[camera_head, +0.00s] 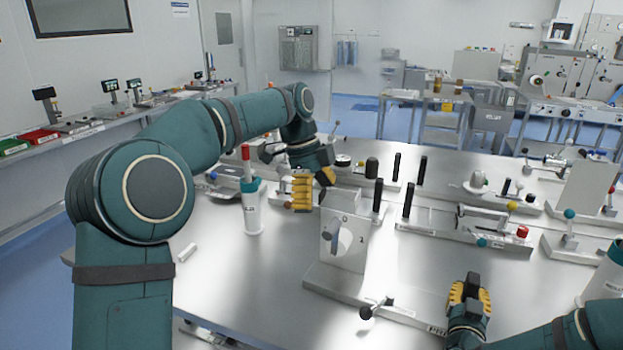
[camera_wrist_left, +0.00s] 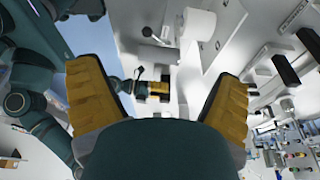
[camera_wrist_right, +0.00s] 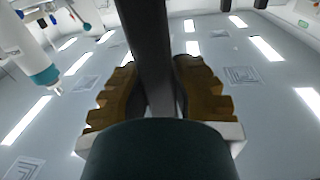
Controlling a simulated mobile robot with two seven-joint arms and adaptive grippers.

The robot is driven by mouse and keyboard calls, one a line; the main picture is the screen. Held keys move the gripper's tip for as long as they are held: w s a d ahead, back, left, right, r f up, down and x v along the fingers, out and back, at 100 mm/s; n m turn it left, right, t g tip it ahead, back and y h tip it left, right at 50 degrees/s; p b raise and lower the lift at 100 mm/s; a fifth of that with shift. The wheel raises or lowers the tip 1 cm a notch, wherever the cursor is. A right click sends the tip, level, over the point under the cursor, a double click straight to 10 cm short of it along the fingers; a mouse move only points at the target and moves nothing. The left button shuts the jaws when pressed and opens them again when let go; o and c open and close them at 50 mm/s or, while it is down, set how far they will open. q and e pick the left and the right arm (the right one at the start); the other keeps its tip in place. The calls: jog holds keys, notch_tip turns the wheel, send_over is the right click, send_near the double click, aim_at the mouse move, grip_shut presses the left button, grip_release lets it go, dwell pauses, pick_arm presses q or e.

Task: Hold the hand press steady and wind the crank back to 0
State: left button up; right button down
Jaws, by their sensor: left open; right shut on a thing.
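The hand press (camera_head: 325,278) stands on the near middle of the table, a long pale base with an upright plate (camera_head: 355,252) marked 0 and 2. A pale round knob (camera_head: 343,238) sits on that plate. A small crank (camera_head: 376,308) with a dark ball sticks out at the front of the base. My left gripper (camera_head: 313,190) is open and empty, above and behind the plate; its fingers (camera_wrist_left: 158,75) are wide apart in the left wrist view. My right gripper (camera_head: 470,288), by the base's right end, is shut on a dark bar (camera_wrist_right: 150,50), mostly hidden in the head view.
A white bottle with a red tip (camera_head: 252,205) stands left of the press. Behind stand black upright handles (camera_head: 378,195) and a second long fixture (camera_head: 460,228). Another bottle (camera_head: 608,272) stands at the right. The table's front left is mostly clear.

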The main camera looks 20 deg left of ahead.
pick_arm(q)
jog(key=shift+v, duration=2.3)
jog(key=c, duration=0.5)
jog(key=shift+d+f, duration=0.15)
jog(key=shift+d, duration=0.2)
jog(key=c, duration=0.5)
jog(key=d, duration=0.1)
jog(key=d+f+y, duration=0.1)
jog(key=d+g+y, duration=0.1)
jog(key=shift+s+d+f, duration=0.2)
jog(key=shift+s+d, duration=0.1)
grip_shut()
jog(key=s+d+t+y, duration=0.25)
jog(key=d+y, duration=0.55)
jog(key=d, duration=0.6)
send_near(336, 239)
jog(key=shift+g, duration=0.25)
jog(key=shift+s+a+f, duration=0.6)
jog(key=shift+s+f, duration=0.1)
jog(key=shift+s, duration=0.15)
jog(key=shift+s+a+f, duration=0.65)
jog(key=shift+s+f, duration=0.05)
jog(key=shift+s, duration=0.15)
